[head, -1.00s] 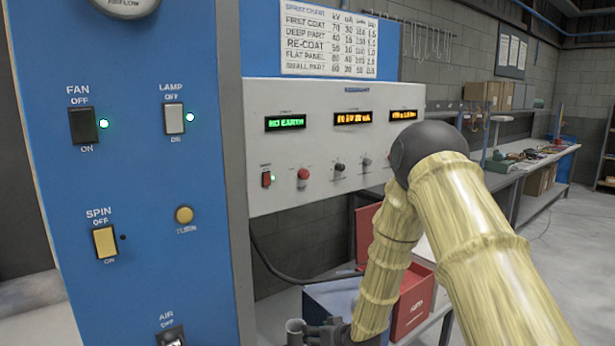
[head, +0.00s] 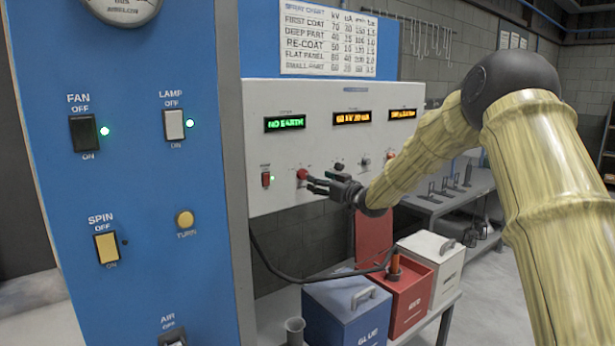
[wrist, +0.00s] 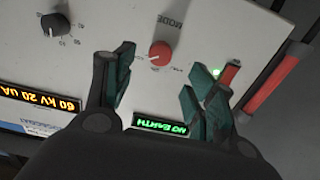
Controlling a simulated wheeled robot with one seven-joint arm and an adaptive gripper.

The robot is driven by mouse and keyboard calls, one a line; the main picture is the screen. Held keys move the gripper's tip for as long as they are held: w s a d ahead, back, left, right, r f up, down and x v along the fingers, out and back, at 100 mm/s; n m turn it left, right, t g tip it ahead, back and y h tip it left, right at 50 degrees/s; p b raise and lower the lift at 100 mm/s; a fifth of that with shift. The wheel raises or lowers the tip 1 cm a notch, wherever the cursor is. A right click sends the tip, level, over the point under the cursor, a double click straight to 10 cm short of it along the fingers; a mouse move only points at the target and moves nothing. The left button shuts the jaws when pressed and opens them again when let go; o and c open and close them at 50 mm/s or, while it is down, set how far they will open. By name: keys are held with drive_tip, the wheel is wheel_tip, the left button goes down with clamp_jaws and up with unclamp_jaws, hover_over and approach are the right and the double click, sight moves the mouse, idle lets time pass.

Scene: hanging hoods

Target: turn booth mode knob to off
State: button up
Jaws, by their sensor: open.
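The red mode knob (head: 302,174) sits on the pale control panel (head: 345,145). In the wrist view the knob (wrist: 160,54) is next to the word MODE, and a small pale mark shows at its left side. The smaller lettering around it is too small to read. My gripper (head: 318,186) is in front of the panel, just right of and below the knob in the head view. In the wrist view my gripper (wrist: 160,65) has its two fingers spread, one to each side of the knob. Contact with the knob cannot be told.
A red switch (head: 266,179) with a green light is left of the knob; it shows near the right finger in the wrist view (wrist: 229,73). A black knob (head: 339,167) is to the right. Blue (head: 340,315) and red (head: 410,300) boxes stand below, with a cable hanging nearby.

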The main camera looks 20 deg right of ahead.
sight(305, 176)
drive_tip(key=shift+p+x, duration=0.9)
drive_tip(key=shift+x, duration=2.95)
drive_tip(key=shift+c, duration=0.3)
drive_tip(key=shift+f, duration=0.1)
drive_tip(key=c, duration=1)
